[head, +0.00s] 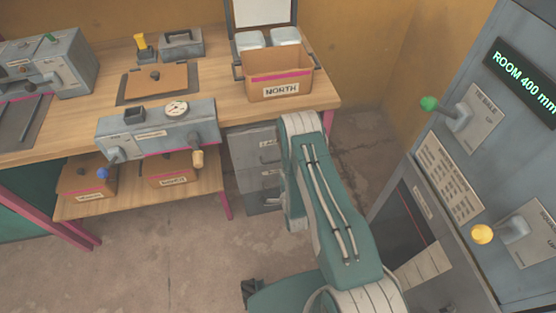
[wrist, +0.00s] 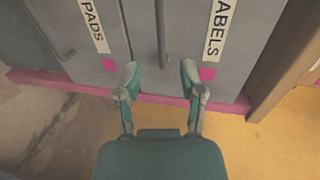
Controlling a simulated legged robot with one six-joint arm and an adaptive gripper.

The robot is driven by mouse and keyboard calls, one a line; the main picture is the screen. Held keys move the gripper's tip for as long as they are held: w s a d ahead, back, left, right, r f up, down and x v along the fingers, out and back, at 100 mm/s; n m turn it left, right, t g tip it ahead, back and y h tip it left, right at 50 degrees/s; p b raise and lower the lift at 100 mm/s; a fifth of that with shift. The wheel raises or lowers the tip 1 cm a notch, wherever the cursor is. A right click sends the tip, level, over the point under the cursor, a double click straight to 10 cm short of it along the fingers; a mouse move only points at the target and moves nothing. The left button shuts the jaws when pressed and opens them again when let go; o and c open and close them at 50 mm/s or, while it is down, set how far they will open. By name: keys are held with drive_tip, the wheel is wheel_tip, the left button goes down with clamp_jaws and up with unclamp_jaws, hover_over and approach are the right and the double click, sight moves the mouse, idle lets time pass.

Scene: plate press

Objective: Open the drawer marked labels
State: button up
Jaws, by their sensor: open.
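The drawer marked labels (wrist: 186,25) shows in the wrist view as a grey front, turned sideways, with a white LABELS tag (wrist: 217,30) and a pink square (wrist: 207,74). It looks shut. Its bar handle (wrist: 163,35) runs along the front, left of the tag. My gripper (wrist: 160,74) is open and empty, its fingertips on either side of the handle's lower end in the picture. I cannot tell how close they are in depth. In the head view the grey drawer cabinet (head: 247,150) stands under the bench end, partly behind my arm; my gripper is hidden there.
The drawer marked pads (wrist: 85,60), with its own handle (wrist: 58,45), adjoins on the left in the wrist view. In the head view the wooden bench (head: 215,88) carries a NORTH box (head: 280,72) above the cabinet. A grey control panel (head: 475,165) stands at right.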

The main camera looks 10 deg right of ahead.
sight(277, 161)
drive_tip(key=x, duration=0.9)
drive_tip(key=shift+w, duration=0.2)
clamp_jaws()
